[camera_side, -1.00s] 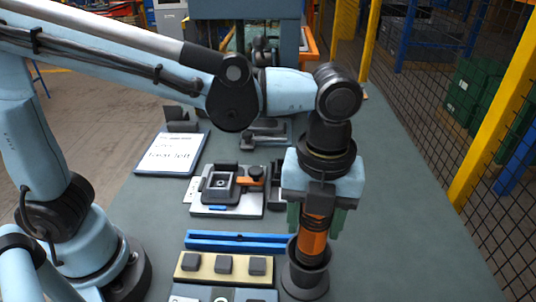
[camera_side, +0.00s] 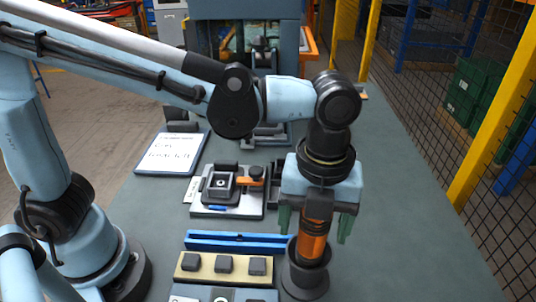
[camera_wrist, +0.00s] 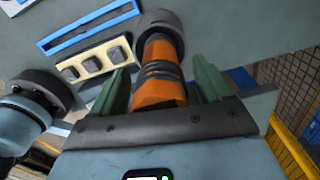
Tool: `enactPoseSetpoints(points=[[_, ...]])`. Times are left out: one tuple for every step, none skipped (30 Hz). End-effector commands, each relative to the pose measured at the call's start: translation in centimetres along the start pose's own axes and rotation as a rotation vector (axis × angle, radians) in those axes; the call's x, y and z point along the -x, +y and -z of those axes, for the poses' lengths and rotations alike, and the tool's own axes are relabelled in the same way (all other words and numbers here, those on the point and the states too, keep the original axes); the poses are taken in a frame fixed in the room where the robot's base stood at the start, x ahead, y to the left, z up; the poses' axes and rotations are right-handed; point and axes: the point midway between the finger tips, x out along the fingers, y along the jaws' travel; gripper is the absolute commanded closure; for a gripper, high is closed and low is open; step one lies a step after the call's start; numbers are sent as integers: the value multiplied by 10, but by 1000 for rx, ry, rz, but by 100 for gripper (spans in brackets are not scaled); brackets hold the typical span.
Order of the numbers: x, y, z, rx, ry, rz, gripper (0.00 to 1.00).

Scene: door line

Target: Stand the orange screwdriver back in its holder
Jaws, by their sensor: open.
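The orange screwdriver (camera_side: 313,241) stands upright in its dark round holder (camera_side: 305,277) at the front of the bench, its lower end hidden inside. In the wrist view the screwdriver (camera_wrist: 160,90) runs up into the holder (camera_wrist: 160,22). My gripper (camera_side: 316,232) is pointing down over the handle. Its green fingers stand apart, one on each side of the handle, with gaps visible in the wrist view (camera_wrist: 165,85).
Left of the holder are a blue slotted rail (camera_side: 238,241) and a cream block (camera_side: 197,264) with several dark pads. Behind them sits a fixture (camera_side: 225,210) with an orange clamp. A white sign (camera_side: 170,154) lies further back. The bench right of the holder is clear.

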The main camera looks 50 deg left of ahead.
Motion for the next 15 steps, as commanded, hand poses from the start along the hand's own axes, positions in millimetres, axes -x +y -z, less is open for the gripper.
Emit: enactPoseSetpoints(points=[[1, 0, 0, 0, 0, 0, 22], [2, 0, 0, 0, 0, 0, 22], [4, 0, 0, 0, 0, 0, 22], [6, 0, 0, 0, 0, 0, 22], [8, 0, 0, 0, 0, 0, 22], [12, 0, 0, 0, 0, 0, 22], [16, 0, 0, 0, 0, 0, 22], [20, 0, 0, 0, 0, 0, 22], [26, 0, 0, 0, 0, 0, 22], [30, 0, 0, 0, 0, 0, 22], [35, 0, 0, 0, 0, 0, 22], [42, 1, 0, 0, 0, 0, 22], [47, 0, 0, 0, 0, 0, 22], [52, 0, 0, 0, 0, 0, 22], [59, 0, 0, 0, 1, 0, 22]])
